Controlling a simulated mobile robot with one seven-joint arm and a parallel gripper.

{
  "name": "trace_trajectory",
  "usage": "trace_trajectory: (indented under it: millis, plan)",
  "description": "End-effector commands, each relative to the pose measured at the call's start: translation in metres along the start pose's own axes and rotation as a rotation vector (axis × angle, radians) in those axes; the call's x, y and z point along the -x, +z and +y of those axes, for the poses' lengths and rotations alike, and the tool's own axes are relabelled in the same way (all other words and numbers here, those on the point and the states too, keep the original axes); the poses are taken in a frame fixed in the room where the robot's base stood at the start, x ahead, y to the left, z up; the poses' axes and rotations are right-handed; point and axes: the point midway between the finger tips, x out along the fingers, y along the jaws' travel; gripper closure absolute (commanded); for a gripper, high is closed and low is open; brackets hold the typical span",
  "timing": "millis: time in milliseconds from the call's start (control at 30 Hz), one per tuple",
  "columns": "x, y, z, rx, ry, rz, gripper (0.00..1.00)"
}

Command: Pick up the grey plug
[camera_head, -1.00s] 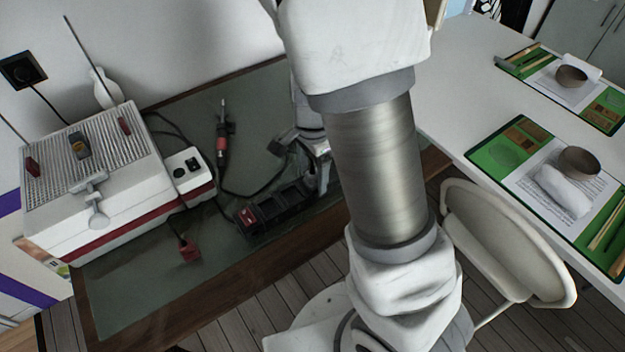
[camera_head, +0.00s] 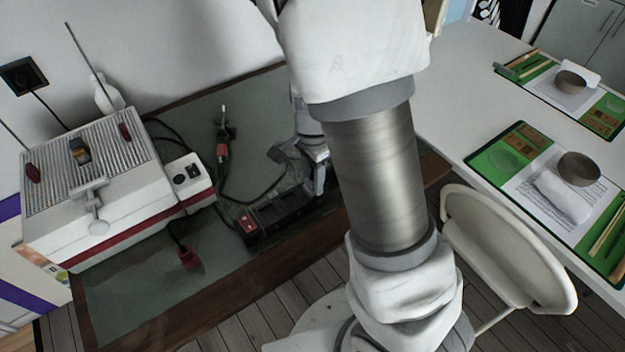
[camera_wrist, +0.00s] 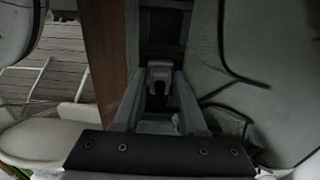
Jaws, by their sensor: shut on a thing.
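The grey plug (camera_wrist: 159,74) shows in the wrist view between the two fingers of my gripper (camera_wrist: 159,88), which is shut on it. The plug is at the near end of a black power strip (camera_wrist: 165,22); I cannot tell whether it still sits in a socket. In the head view my gripper (camera_head: 318,178) is over the right end of the strip (camera_head: 285,215), and my arm partly covers this area. I cannot make out the grey plug there.
A red plug (camera_head: 188,258) on a dark cord hangs or lies by the white ribbed appliance (camera_head: 95,175). A soldering iron (camera_head: 222,145) lies on the green mat (camera_head: 130,300). A white chair (camera_head: 510,245) and white table (camera_head: 450,80) are at the right.

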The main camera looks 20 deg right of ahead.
Motion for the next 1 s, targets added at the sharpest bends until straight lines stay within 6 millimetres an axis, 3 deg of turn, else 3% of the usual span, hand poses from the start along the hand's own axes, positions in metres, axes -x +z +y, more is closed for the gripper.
trace_trajectory:
  millis: [167, 333, 700, 1000]
  plan:
    - [0.017, 0.0, -0.001, 0.002, -0.002, -0.001, 1.0]
    - [0.048, 0.0, -0.001, 0.001, -0.004, -0.001, 1.0]
    - [0.093, -0.056, 0.061, -0.005, -0.005, -0.001, 1.0]
    - [0.111, -0.077, 0.085, -0.002, -0.002, 0.0, 1.0]
